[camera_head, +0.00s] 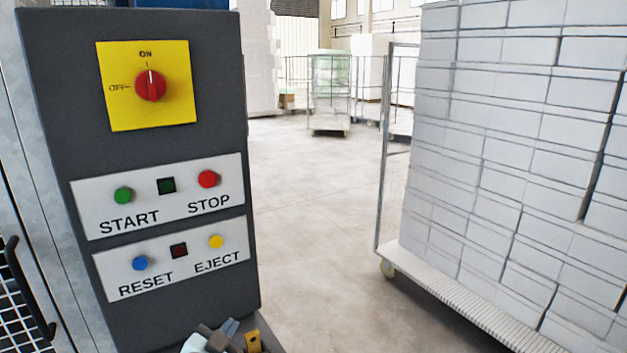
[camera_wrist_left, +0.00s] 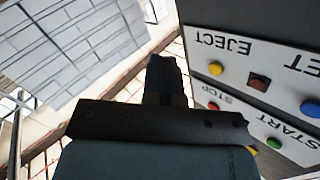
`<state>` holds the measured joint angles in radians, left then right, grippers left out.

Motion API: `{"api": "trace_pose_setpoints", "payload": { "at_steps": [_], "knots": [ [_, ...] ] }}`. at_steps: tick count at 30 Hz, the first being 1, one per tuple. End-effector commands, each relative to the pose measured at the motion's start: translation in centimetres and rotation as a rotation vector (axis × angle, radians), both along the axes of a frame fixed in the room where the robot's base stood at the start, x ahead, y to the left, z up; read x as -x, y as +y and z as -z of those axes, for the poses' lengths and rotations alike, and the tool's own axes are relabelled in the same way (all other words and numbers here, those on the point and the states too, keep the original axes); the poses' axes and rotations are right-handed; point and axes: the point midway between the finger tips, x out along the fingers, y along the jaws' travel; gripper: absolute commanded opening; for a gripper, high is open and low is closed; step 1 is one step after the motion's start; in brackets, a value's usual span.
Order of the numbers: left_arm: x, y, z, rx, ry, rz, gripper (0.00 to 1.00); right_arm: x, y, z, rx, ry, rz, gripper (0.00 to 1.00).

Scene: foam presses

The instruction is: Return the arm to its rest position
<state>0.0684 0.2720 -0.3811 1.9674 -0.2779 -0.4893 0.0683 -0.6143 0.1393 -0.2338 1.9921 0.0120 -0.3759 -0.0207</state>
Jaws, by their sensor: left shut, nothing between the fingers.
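My left gripper (camera_head: 222,337) shows at the bottom edge of the head view, just below the dark control panel (camera_head: 165,316). Only a small part of it is in that view. In the left wrist view its fingers (camera_wrist_left: 166,72) are together with nothing between them, and the panel's buttons lie to their right, apart from them. The rest of my left arm is hidden in the head view. My right gripper is in neither view.
The panel carries a red knob (camera_head: 150,86) turned to ON, a green START button (camera_head: 123,195), a red STOP button (camera_head: 207,179), a blue RESET button (camera_head: 140,263) and a yellow EJECT button (camera_head: 216,241). A trolley of white blocks (camera_head: 510,150) stands right. Floor (camera_head: 315,220) between is clear.

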Motion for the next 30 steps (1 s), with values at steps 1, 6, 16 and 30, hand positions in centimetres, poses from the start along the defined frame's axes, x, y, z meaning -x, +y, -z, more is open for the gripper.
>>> {"api": "trace_pose_setpoints", "payload": {
  "at_steps": [1, 6, 16, 30],
  "knots": [
    [2.3, 0.0, 2.8, 0.034, 0.070, 0.000, 0.00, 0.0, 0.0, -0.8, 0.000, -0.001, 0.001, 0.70],
    [9.5, 0.2, 10.5, 0.138, 0.260, -0.011, 0.00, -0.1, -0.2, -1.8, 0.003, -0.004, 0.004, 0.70],
    [24.2, 1.1, 19.7, 0.300, 0.551, -0.082, 0.00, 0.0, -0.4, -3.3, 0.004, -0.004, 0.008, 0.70],
    [27.0, 1.3, 21.0, 0.328, 0.598, -0.101, 0.00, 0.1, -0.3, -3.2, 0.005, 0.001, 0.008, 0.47]
  ]
}}
